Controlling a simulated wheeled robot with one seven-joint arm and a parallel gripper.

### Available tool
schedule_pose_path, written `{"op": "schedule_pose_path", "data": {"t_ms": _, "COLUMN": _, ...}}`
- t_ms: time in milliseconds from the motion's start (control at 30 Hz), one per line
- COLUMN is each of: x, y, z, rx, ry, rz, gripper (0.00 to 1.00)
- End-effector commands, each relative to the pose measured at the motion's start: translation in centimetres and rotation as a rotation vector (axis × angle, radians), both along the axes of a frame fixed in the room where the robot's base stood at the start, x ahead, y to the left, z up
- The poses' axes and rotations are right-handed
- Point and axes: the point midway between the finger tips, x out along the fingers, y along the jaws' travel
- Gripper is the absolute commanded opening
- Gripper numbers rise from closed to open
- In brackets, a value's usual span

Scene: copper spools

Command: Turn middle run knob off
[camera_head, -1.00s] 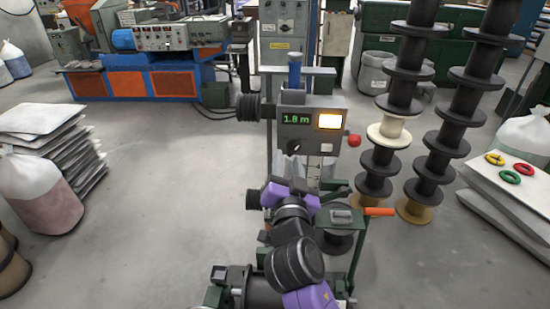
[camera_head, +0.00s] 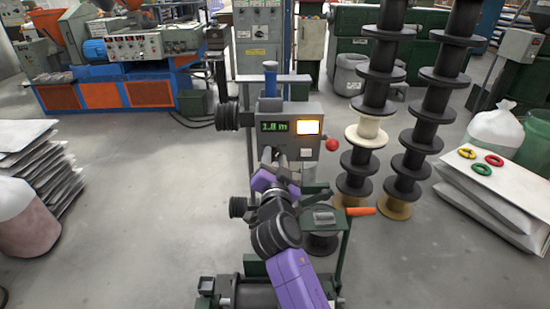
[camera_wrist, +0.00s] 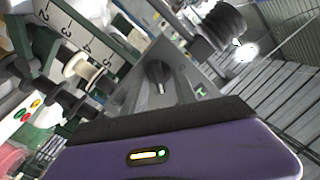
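The grey control box (camera_head: 312,145) stands upright on the machine, with a green "1.8 m" readout (camera_head: 275,127) and a lit yellow-white panel (camera_head: 307,127). A black knob (camera_wrist: 158,74) shows on its grey face in the wrist view, with a pale mark at its lower end. Contact with the knob cannot be made out. In the wrist view the purple gripper body (camera_wrist: 170,150) fills the bottom, and its fingertips are not clear.
A red ball-shaped button (camera_head: 332,144) sticks out on the box's right side. A black spool (camera_head: 227,116) is at its left. An orange handle (camera_head: 361,211) juts out below right. Stacked black spools (camera_head: 383,58) stand to the right. Open floor lies left.

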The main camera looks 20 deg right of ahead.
Motion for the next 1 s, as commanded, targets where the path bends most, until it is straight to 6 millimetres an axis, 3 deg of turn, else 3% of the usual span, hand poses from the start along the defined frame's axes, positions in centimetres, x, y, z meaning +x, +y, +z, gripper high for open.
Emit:
{"op": "schedule_pose_path", "data": {"t_ms": 267, "x": 0.15, "y": -0.06, "z": -0.02, "rx": 0.0, "ry": 0.0, "rz": 0.0, "gripper": 0.35}}
{"op": "schedule_pose_path", "data": {"t_ms": 433, "x": 0.14, "y": -0.06, "z": -0.02, "rx": 0.0, "ry": 0.0, "rz": 0.0, "gripper": 0.01}}
{"op": "schedule_pose_path", "data": {"t_ms": 1000, "x": 0.12, "y": -0.04, "z": -0.17, "rx": -0.089, "ry": 0.03, "rz": 0.0, "gripper": 0.0}}
